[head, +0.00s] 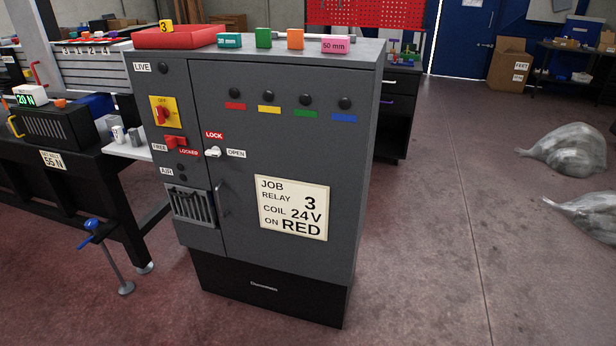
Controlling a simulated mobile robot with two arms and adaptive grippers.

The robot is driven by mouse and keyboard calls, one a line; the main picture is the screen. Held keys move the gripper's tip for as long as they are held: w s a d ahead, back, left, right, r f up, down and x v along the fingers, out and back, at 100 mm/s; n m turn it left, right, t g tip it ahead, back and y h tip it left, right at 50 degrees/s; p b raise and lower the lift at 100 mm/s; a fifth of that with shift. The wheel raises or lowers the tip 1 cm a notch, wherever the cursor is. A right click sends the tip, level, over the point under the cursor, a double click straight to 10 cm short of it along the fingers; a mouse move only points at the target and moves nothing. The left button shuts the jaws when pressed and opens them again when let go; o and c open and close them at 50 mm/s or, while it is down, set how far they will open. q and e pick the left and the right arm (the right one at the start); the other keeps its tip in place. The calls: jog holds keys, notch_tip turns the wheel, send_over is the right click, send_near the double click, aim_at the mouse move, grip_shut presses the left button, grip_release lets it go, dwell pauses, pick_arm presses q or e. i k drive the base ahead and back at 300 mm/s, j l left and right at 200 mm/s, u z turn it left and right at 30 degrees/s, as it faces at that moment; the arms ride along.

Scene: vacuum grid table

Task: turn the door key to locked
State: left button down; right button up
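The door key (213,152) is a small pale key on the grey cabinet door (300,140), near the door's left edge. A LOCK label (214,135) sits above it and an OPEN label (236,154) sits to its right. The key's handle appears to lie roughly sideways, with an end toward the OPEN label; its exact angle is too small to tell. The door looks closed flush with the cabinet front. Neither of my grippers is in view.
A dark door handle (222,199) stands out below the key. A red switch on a yellow plate (166,112) and a red lever (176,142) are to the left. A workbench (85,165) adjoins on the left. The floor (430,240) at right is clear near the cabinet.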

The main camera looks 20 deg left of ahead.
aim_at(214, 151)
jog(key=u, duration=1.3)
jog(key=i+j+z, duration=0.15)
jog(key=z, duration=0.25)
jog(key=i+j+z, duration=0.15)
jog(key=j+z, duration=0.2)
